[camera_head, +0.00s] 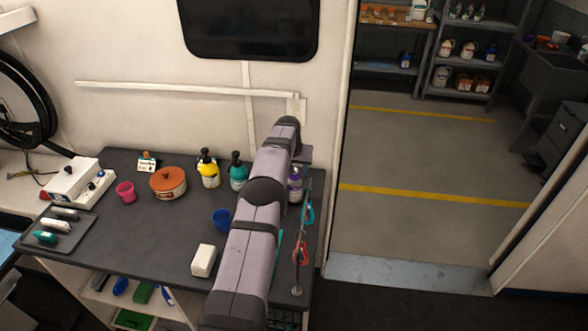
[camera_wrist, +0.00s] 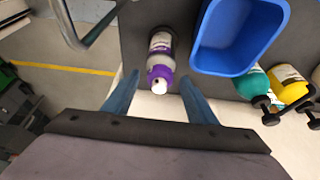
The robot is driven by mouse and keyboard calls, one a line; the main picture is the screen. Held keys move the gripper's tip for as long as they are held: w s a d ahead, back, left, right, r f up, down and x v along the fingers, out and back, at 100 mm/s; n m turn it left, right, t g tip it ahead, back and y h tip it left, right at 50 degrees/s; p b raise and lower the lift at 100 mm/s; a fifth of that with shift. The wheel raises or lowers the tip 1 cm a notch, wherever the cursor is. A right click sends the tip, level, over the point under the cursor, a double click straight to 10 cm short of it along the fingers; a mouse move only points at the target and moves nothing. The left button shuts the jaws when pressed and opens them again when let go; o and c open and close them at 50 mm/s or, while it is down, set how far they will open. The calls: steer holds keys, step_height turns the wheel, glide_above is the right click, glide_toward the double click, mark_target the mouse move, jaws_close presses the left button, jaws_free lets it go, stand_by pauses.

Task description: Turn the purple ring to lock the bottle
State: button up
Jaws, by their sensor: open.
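The purple-collared bottle (camera_head: 296,182) stands at the right end of the dark counter, partly hidden by my arm in the head view. In the wrist view the bottle (camera_wrist: 160,45) has a pale label, and its purple ring (camera_wrist: 159,75) sits below a white tip (camera_wrist: 160,85). My gripper (camera_wrist: 160,88) is open. Its two blue fingers are on either side of the bottle's top in the picture, with visible gaps; I cannot tell the depth between them. My gripper's fingers are hidden in the head view.
A blue container (camera_wrist: 240,35) is close beside the bottle in the wrist view. Teal (camera_head: 238,172) and yellow (camera_head: 209,170) bottles stand left of my arm. A stand with hanging tools (camera_head: 303,235) is at the counter's right edge. The counter's left middle (camera_head: 135,235) is clear.

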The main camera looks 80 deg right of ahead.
steer(key=shift+d+f, duration=0.1)
steer(key=shift+f, duration=0.1)
steer(key=c, duration=1.1)
steer(key=shift+o, duration=0.2)
steer(key=shift+w+m+g, duration=0.15)
steer(key=shift+m+g, duration=0.15)
steer(key=shift+m, duration=0.5)
steer(key=shift+m+g, duration=0.3)
steer(key=shift+m, duration=0.5)
steer(key=o, duration=1.1)
steer(key=shift+c, duration=0.2)
